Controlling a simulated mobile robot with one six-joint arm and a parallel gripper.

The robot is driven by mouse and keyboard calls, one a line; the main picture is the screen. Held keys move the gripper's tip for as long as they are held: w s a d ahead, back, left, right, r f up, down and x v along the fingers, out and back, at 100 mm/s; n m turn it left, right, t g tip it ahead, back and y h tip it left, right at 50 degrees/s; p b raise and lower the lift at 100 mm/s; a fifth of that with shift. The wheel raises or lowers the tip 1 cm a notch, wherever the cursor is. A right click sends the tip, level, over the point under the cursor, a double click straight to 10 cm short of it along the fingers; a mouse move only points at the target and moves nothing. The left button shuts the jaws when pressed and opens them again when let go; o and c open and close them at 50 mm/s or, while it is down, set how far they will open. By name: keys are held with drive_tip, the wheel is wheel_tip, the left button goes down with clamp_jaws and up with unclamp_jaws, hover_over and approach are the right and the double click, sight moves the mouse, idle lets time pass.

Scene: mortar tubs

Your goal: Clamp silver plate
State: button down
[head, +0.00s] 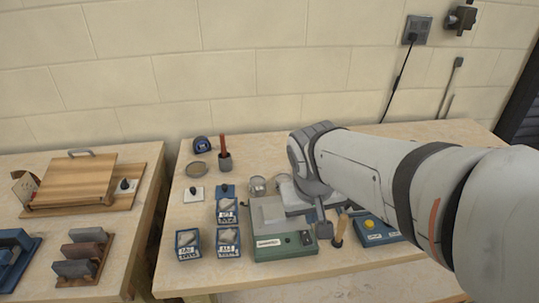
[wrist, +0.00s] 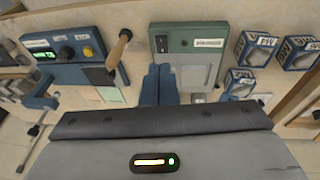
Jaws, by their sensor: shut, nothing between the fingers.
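A green machine (head: 285,245) with a pale grey-silver plate (head: 267,212) on top stands at the front of the right table. In the wrist view the green machine (wrist: 188,42) and the pale plate (wrist: 195,75) are just right of my fingers. My gripper (wrist: 159,80) shows as two blue fingers, closed together and empty, beside the plate's edge. In the head view my arm reaches over the table's right part and hides some of the machine's right side. I cannot tell whether anything clamps the plate.
A wooden handle (wrist: 119,47) stands close to my fingers. A blue box (head: 378,232) with a yellow button lies right of it. Several blue labelled boxes (head: 228,242) stand left of the machine.

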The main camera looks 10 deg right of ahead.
drive_tip(key=w+a+f+t+h+b, duration=0.1)
drive_tip(key=w+a, duration=0.3)
drive_tip(key=w, duration=0.4)
drive_tip(key=w+a+f+t+h+b, duration=0.1)
drive_tip(key=w+a+f+h+b, duration=0.1)
drive_tip(key=w, duration=0.6)
drive_tip(key=shift+w+a+f+n+t+b, duration=0.35)
drive_tip(key=shift+a+f+b, duration=0.3)
drive_tip(key=shift+a, duration=0.3)
drive_tip(key=x, duration=1)
drive_tip(key=shift+d+f, duration=0.15)
drive_tip(key=shift+d, duration=0.05)
drive_tip(key=d, duration=0.1)
drive_tip(key=d+p, duration=0.1)
drive_tip(key=shift+w+d+r, duration=0.1)
drive_tip(key=shift+d+r, duration=0.1)
drive_tip(key=shift+d, duration=0.05)
drive_tip(key=shift+w+d+f, duration=0.1)
drive_tip(key=shift+d, duration=0.55)
